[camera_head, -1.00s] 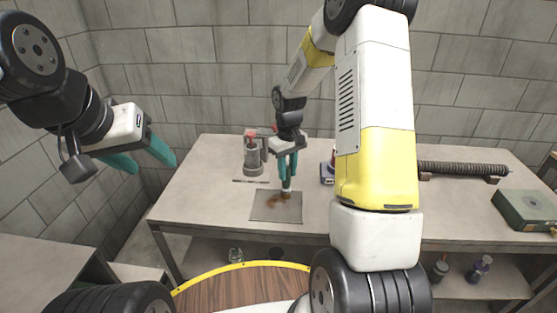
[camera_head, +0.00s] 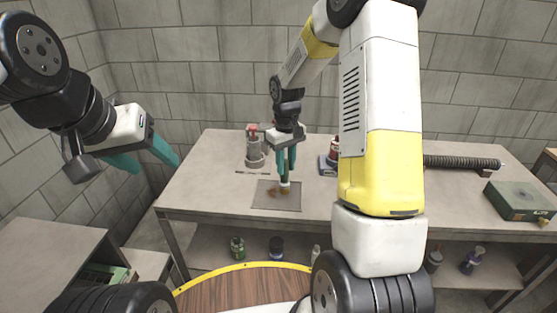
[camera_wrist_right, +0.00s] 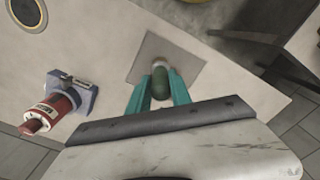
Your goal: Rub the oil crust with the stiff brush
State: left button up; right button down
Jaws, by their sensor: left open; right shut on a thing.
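The oil crust (camera_head: 273,192) is a small brown patch on a grey square plate (camera_head: 291,203) lying on the table. My right gripper (camera_head: 287,165) is shut on the stiff brush (camera_head: 285,187), which has a green handle and a pale lower end. The brush stands roughly upright over the plate, its lower end at the right side of the crust. In the right wrist view the brush's green handle (camera_wrist_right: 160,84) sits between the teal fingers, and the crust is hidden. My left gripper (camera_head: 143,160) is open and empty, off the table's left side.
A grey and red device (camera_head: 254,150) stands behind the plate. A red and blue tool (camera_wrist_right: 62,107) lies near my right arm. A ribbed dark hose (camera_head: 460,162) and green box (camera_head: 519,200) lie at the right. Bottles (camera_head: 277,248) stand on the lower shelf.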

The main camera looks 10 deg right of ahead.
jog(key=shift+r, duration=2.3)
